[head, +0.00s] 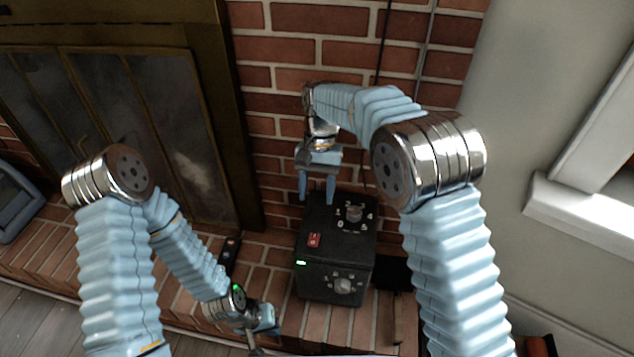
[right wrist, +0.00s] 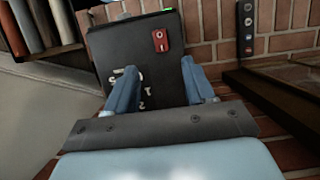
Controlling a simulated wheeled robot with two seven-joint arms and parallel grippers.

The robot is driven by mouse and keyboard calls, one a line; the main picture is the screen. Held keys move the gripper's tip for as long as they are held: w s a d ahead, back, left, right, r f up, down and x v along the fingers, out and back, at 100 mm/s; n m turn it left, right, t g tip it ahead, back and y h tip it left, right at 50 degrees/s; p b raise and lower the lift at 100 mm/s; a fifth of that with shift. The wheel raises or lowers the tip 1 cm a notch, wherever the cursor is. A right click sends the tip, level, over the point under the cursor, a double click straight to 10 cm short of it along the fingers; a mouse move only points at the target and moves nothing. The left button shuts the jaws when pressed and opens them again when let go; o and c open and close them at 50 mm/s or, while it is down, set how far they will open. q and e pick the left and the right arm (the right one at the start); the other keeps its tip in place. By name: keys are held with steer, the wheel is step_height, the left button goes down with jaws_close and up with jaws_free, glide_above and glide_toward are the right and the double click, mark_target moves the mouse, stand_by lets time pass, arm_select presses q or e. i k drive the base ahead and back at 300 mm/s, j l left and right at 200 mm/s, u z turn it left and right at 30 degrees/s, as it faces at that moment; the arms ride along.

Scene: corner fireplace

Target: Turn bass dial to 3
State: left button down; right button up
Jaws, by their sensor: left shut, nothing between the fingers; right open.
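A black speaker box (head: 335,275) stands on the brick hearth against the wall. A silver dial (head: 354,214) with white numbers around it is on its top. A second silver dial (head: 343,286) is on its front. I cannot read which one is the bass dial, nor where either points. My right gripper (head: 317,202) is open, pointing down above the box's left top edge, left of the top dial. In the right wrist view its fingers (right wrist: 158,75) are apart over the box (right wrist: 110,50); white numbers show by the left finger. My left gripper (head: 268,330) is shut and empty, low, left of the box.
A red switch (head: 314,240) and a green light (head: 300,263) are on the box. The fireplace (head: 150,120) is at left, a window sill (head: 575,215) at right. Books (right wrist: 40,25) show in the right wrist view.

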mark_target(342, 285)
steer(key=k+j, duration=0.15)
steer(key=j, duration=0.15)
steer(key=k+j, duration=0.1)
steer(key=j, duration=0.25)
steer(key=k+j, duration=0.15)
steer(key=j, duration=0.15)
steer(key=k+j, duration=0.15)
steer(key=j, duration=0.15)
